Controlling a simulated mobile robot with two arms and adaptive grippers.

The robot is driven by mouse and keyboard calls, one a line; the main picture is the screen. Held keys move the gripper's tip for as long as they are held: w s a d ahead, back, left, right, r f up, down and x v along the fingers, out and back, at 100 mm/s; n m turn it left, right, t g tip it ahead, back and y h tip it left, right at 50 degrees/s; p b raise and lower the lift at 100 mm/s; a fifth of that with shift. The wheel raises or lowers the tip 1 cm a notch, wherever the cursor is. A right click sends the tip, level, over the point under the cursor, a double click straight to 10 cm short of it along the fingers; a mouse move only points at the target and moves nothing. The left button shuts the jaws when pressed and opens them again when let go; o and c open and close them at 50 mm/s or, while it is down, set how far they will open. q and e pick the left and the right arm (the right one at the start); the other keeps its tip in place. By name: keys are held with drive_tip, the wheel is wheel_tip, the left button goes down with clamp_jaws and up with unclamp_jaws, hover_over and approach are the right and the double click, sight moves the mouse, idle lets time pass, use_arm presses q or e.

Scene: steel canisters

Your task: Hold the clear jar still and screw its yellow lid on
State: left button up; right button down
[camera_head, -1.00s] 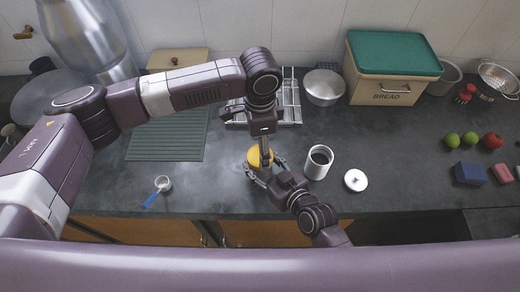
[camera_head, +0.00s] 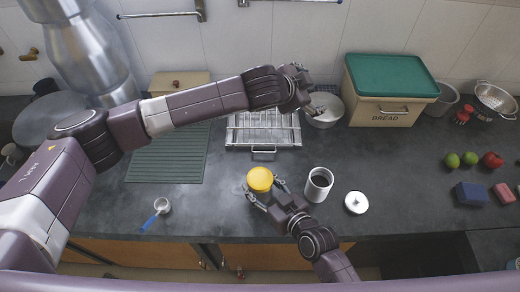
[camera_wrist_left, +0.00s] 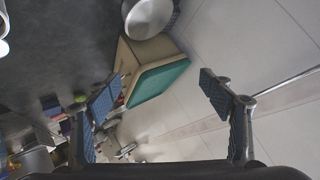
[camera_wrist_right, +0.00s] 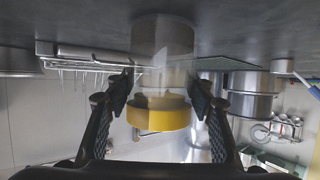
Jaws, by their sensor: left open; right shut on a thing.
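The clear jar (camera_wrist_right: 163,50) stands on the dark counter, and the yellow lid (camera_head: 260,179) sits on its mouth. In the right wrist view, the lid (camera_wrist_right: 158,114) appears below the jar, since that picture is upside down. How tightly the lid is screwed on cannot be told. My right gripper (camera_head: 266,190) is shut around the jar, with a finger on each side in the right wrist view (camera_wrist_right: 160,95). My left gripper (camera_head: 314,100) is open and empty, up and away from the jar, near the metal pot. Its spread fingers show in the left wrist view (camera_wrist_left: 160,95).
A white canister (camera_head: 318,186) stands just right of the jar, with a white lid (camera_head: 356,202) beside it. A wire rack (camera_head: 264,131), a metal pot (camera_head: 325,110) and a bread bin (camera_head: 390,95) are behind. A blue-handled scoop (camera_head: 158,210) lies left.

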use_arm(q)
drive_tip(key=s+d+r+m+h, duration=0.25)
drive_tip(key=d+r+h, duration=0.25)
drive_tip(key=r, duration=0.4)
drive_tip(key=s+d+r+m+h, duration=0.1)
drive_tip(key=d+r+m+h, duration=0.25)
drive_tip(key=r, duration=0.45)
drive_tip(key=s+d+m+g+h, duration=0.1)
drive_tip(key=s+d+m+g, duration=0.1)
drive_tip(key=s+m+g, duration=0.6)
drive_tip(key=s+d+m+g+h, duration=0.15)
drive_tip(key=s+m+g, duration=0.3)
drive_tip(key=s, duration=0.55)
drive_tip(key=s+a+f+m+g+y, duration=0.1)
drive_tip(key=s+a+f+m+y, duration=0.1)
drive_tip(key=a+f+y, duration=0.35)
drive_tip(key=s+a+f+m+y, duration=0.2)
drive_tip(key=f+m+y, duration=0.1)
drive_tip(key=f, duration=0.5)
drive_tip(key=w+a+f+n+t+y, duration=0.1)
drive_tip(key=w+a+f+y, duration=0.3)
drive_tip(key=a, duration=0.5)
drive_tip(key=w+a+f+n+t+y, duration=0.2)
drive_tip(key=w+a+f+t+y, duration=0.1)
drive_tip(key=a, duration=0.6)
drive_tip(key=shift+w+f+t+y, duration=0.35)
drive_tip(key=shift+w+f+y, duration=0.2)
drive_tip(key=shift+w+y, duration=0.55)
